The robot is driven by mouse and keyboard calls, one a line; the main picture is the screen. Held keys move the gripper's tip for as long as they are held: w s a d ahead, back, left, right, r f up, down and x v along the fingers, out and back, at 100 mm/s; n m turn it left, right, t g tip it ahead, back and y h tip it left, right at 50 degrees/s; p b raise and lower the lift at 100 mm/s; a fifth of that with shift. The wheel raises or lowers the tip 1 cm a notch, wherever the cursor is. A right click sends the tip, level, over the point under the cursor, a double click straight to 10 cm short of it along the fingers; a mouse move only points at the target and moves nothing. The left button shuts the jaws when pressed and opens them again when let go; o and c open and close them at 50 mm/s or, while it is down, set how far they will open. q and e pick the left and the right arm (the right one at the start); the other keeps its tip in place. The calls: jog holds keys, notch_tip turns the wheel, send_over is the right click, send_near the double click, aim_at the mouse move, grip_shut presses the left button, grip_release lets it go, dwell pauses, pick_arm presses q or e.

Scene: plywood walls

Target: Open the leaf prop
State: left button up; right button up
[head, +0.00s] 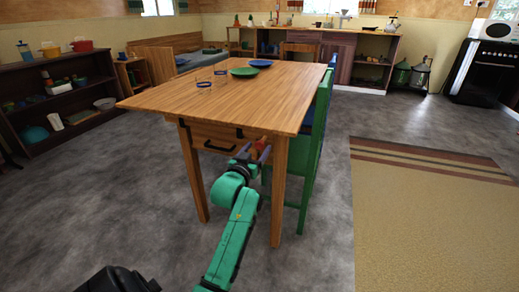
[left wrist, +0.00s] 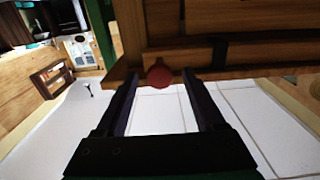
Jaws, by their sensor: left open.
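The wooden table (head: 185,98) stands in front of me in the head view, with a black-handled drawer front (head: 212,140) under its near edge. My left gripper (head: 253,153) is at the table's near right corner, just below the top. In the left wrist view, a round red knob (left wrist: 160,76) shows between the tips of the open left gripper (left wrist: 160,84), at the lower edge of a wooden part (left wrist: 162,57) under the table. This looks like the leaf prop, but its full shape is hidden. I cannot tell whether the fingers touch the knob.
A green chair (head: 314,135) stands close along the table's right side. Blue plate (head: 261,63), green plate (head: 244,72) and glasses (head: 204,84) are on the table. A low shelf (head: 25,108) stands at left.

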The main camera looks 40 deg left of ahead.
pick_arm(q)
jog(key=shift+x, duration=1.15)
grip_shut()
jog(key=shift+f, duration=0.1)
dwell(0.4)
